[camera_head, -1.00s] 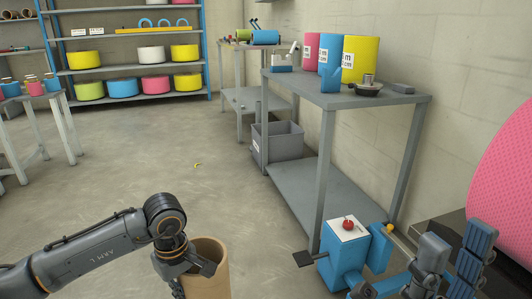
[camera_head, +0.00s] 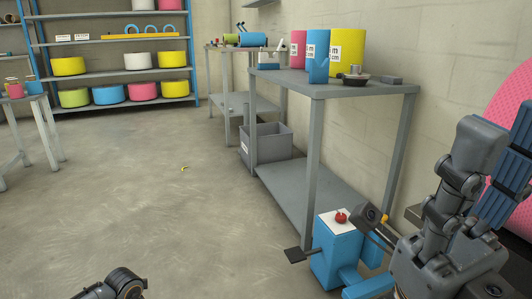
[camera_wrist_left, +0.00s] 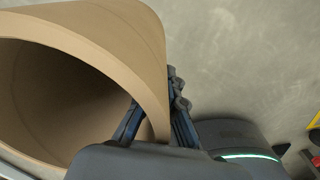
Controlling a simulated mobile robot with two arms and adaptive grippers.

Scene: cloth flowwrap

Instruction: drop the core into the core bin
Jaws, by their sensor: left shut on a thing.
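The core is a brown cardboard tube (camera_wrist_left: 120,45), large in the left wrist view, with its open end facing the camera. A grey bin (camera_head: 268,143) with a white label stands on the floor by the grey table; the label is too small to read.
A grey table (camera_head: 335,85) with coloured rolls stands at the right. A blue machine (camera_head: 338,255) with a red button is in front of it. Shelves (camera_head: 115,80) stand at the back left.

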